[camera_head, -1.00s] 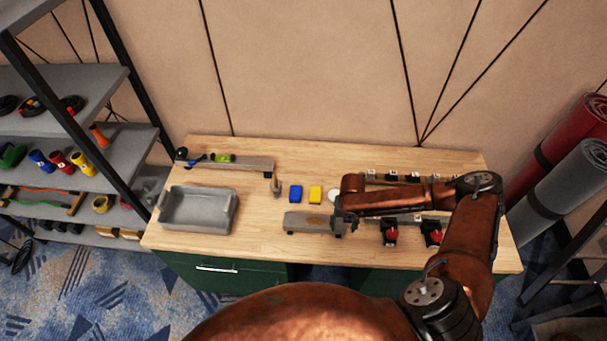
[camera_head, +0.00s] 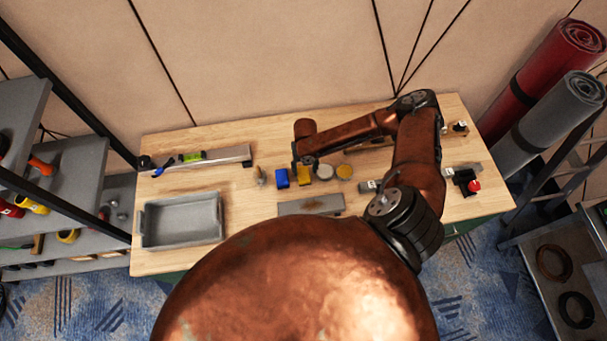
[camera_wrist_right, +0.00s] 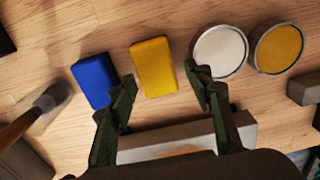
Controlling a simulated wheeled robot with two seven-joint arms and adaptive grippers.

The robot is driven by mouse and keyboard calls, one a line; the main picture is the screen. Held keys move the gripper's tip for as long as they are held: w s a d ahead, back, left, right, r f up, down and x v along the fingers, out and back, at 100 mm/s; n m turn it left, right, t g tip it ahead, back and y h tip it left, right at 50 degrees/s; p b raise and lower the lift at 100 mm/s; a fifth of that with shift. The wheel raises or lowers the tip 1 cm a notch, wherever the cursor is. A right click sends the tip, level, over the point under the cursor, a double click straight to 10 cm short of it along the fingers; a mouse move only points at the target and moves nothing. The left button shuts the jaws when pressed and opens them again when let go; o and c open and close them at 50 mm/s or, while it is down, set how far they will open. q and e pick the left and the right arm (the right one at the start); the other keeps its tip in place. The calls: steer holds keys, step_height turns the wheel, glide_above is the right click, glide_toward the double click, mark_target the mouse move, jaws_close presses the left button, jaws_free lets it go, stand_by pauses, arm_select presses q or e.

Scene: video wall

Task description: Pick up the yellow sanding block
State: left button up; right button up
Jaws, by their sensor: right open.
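The yellow sanding block (camera_wrist_right: 154,67) lies on the wooden table in the right wrist view, between a blue block and a white-topped round tin. It also shows in the head view (camera_head: 304,174), partly covered by my right arm. My right gripper (camera_wrist_right: 160,85) is open and empty, its two fingers on either side of the yellow block's near end as seen from the wrist. I cannot tell its height above the table. In the head view the right gripper (camera_head: 304,164) is mostly hidden under its wrist. My left gripper is not in view.
A blue block (camera_wrist_right: 96,80) sits close left of the yellow one. The white-topped tin (camera_wrist_right: 220,51) and a yellow-topped tin (camera_wrist_right: 277,48) stand right. A brush (camera_wrist_right: 40,105) lies left. A grey tray (camera_head: 181,220) stands at the table's left; a grey-topped stand (camera_head: 312,205) is in front.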

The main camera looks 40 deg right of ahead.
mark_target(304, 174)
steer(key=f, duration=0.3)
steer(key=shift+w+a+f+p, duration=0.1)
steer(key=shift+w+a+p, duration=0.2)
steer(key=shift+w, duration=0.1)
steer(key=shift+s+f, duration=0.25)
steer(key=shift+f, duration=0.25)
steer(key=shift+s, duration=0.1)
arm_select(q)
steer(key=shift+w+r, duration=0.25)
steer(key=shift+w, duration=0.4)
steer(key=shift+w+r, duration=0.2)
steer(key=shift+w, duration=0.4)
arm_select(e)
steer(key=shift+f, duration=0.1)
steer(key=shift+c, duration=0.2)
steer(key=c, duration=0.6)
steer(key=shift+c, duration=1.3)
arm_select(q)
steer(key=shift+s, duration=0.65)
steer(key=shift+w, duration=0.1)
arm_select(e)
steer(key=shift+d, duration=0.1)
